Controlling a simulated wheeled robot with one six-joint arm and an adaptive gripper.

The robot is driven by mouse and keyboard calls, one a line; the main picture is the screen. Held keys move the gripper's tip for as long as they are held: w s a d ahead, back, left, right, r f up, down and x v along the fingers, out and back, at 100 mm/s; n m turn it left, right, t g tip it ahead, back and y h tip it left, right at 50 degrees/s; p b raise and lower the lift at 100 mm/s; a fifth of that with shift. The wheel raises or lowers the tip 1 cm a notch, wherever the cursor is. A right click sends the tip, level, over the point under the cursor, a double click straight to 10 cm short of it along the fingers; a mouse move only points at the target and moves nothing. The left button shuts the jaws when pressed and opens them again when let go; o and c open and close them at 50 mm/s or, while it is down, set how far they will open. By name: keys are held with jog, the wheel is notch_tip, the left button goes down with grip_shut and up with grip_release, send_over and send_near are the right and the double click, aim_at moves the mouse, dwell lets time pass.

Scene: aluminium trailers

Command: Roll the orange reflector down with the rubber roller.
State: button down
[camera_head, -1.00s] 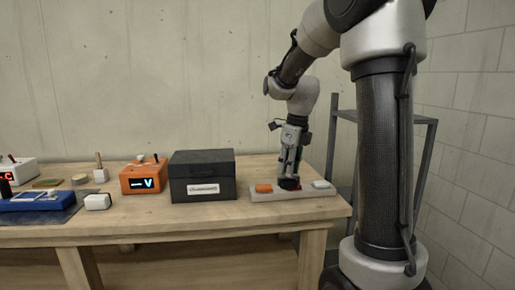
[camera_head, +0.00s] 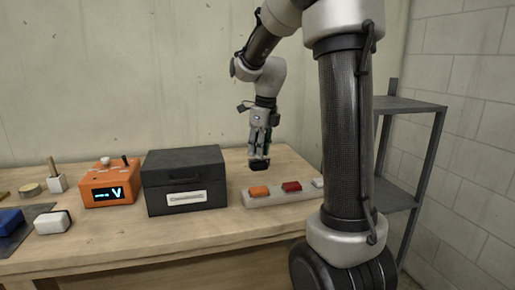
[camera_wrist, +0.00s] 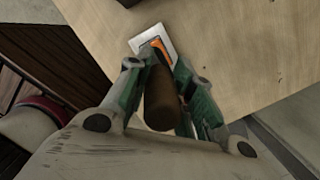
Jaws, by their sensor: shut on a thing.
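The orange reflector (camera_head: 259,192) lies at the left end of a pale board (camera_head: 276,199) on the bench. My gripper (camera_head: 259,150) is shut on the rubber roller (camera_head: 259,165), whose dark end hangs just above and behind the orange reflector, with a gap visible. In the wrist view, a brown handle (camera_wrist: 162,100) sits between the green fingers. Beyond it is a white plate-like piece (camera_wrist: 143,40) with dark and orange parts; I cannot tell whether the orange there is the reflector. The handle hides part of it.
A red reflector (camera_head: 292,186) and a white block (camera_head: 318,182) sit further right on the board. A black box (camera_head: 183,180) stands close on the left, with an orange meter (camera_head: 110,184) beyond it. A grey shelf (camera_head: 410,105) stands right of the bench.

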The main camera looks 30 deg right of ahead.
aim_at(259, 167)
jog(key=shift+f, duration=3.1)
jog(key=shift+f, duration=0.35)
jog(key=shift+w, duration=0.25)
jog(key=shift+s, duration=0.15)
jog(key=shift+s, duration=0.3)
jog(key=shift+w, duration=0.2)
jog(key=shift+w, duration=0.3)
jog(key=shift+s, duration=0.15)
